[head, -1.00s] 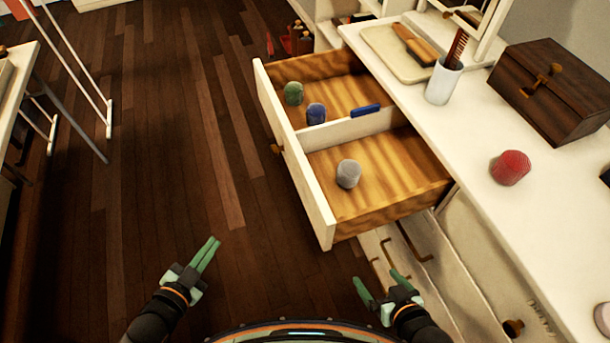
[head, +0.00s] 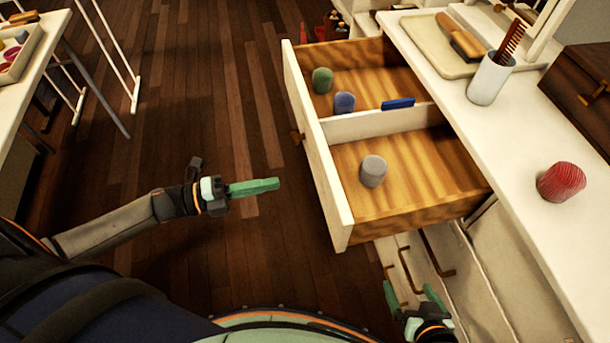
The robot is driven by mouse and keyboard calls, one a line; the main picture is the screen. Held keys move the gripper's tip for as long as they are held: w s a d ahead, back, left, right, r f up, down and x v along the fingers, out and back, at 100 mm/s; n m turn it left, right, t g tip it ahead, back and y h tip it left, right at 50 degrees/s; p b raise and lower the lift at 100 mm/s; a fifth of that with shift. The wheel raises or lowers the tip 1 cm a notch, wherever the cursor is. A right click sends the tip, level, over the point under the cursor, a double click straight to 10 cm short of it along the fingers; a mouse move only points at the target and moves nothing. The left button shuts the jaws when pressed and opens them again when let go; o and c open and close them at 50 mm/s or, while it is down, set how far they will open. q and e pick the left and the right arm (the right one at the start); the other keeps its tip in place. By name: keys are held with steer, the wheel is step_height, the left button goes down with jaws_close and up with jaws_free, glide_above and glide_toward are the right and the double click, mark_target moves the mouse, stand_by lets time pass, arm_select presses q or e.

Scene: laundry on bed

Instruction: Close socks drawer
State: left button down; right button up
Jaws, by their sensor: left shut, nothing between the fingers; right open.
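The socks drawer (head: 329,183) is pulled out of the white dresser, its front panel facing left with a small knob (head: 297,137). A divider (head: 375,123) splits it. A green rolled sock (head: 322,80), a blue one (head: 344,103) and a flat blue item (head: 398,104) lie in the far compartment; a grey rolled sock (head: 373,171) lies in the near one. My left gripper (head: 276,184) is shut and empty, pointing right towards the drawer front, apart from it. My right gripper (head: 411,296) is open and empty, low beside the dresser's lower drawers.
The dresser top (head: 500,165) holds a red rolled sock (head: 561,182), a white cup with a comb (head: 489,80), a tray with a brush (head: 428,46) and a dark wooden box (head: 585,95). The floor (head: 215,110) left of the drawer is clear.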

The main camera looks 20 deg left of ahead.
mark_target(319, 175)
arm_select(q)
steer(key=x, duration=0.8)
arm_select(e)
steer(key=shift+s+f, duration=0.1)
steer(key=shift+s, duration=0.1)
arm_select(q)
steer(key=shift+w, duration=0.1)
